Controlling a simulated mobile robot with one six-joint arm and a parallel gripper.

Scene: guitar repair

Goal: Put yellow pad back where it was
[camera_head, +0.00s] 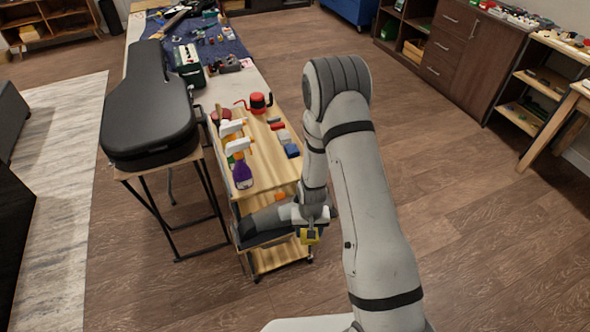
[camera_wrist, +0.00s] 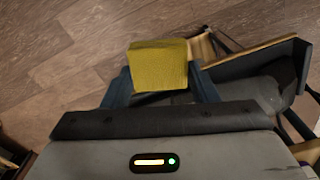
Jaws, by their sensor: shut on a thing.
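The yellow pad (camera_wrist: 158,68) is a small block-shaped pad. My gripper (camera_wrist: 160,90) is shut on it, with a dark blue finger on each side in the wrist view. In the head view the pad (camera_head: 310,237) shows small at the end of my arm, beside the right side of the wooden cart. My gripper (camera_head: 309,226) is there partly covered by my wrist. The wooden cart (camera_head: 262,175) has a top shelf and lower shelves. The pad is below the level of its top, over the floor or the cart's edge; I cannot tell which.
A black guitar case (camera_head: 150,110) lies on a stand at left. The floor at right is clear.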

